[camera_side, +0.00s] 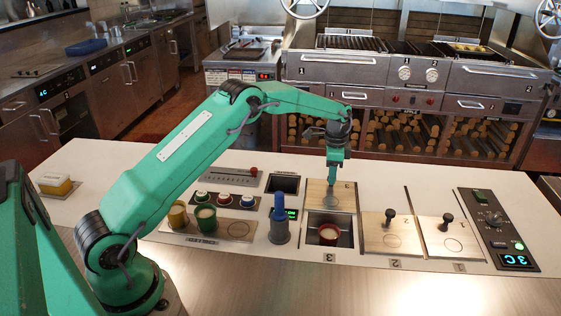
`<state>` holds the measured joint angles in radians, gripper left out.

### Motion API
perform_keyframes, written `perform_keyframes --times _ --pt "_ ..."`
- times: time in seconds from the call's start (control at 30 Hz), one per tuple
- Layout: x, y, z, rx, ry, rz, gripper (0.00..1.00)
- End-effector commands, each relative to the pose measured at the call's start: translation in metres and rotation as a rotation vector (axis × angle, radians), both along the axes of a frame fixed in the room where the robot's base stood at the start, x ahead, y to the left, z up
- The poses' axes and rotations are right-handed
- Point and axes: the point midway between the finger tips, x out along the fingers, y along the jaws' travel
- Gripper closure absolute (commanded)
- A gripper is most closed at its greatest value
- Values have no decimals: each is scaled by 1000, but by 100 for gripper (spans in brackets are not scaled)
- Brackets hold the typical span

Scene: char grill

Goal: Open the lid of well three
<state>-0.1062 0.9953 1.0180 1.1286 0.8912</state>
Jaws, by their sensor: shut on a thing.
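The wooden lid of well three (315,197) carries a 3 and lies flat behind its well. Well three (345,252) is uncovered in front of it, with a dark interior and a small reddish pot (328,234) inside. My gripper (333,181) points straight down over the lid and is shut on its knob. The knob is mostly hidden by the fingers.
Two wooden lids, two (378,239) and one (457,230), with black knobs cover the wells to the right. A blue-topped bottle (279,222) stands close left of well three. Cups (206,217) stand further left. A control panel (490,225) is far right.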

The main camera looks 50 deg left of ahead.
Motion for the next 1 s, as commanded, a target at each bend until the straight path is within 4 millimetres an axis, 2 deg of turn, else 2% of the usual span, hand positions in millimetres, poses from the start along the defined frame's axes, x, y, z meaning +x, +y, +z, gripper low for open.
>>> perform_keyframes --times 0.23,0.27,0.33,0.37,0.73,1.0 --pt "2 -1 2 1 -8 -4 100" --pt "2 -1 2 1 -8 -4 69" --pt "2 -1 2 1 -6 -3 55" --pt "1 -1 1 1 -6 -3 53" --pt "0 0 3 1 -2 -1 53" --pt "1 0 25 0 -4 -1 53"
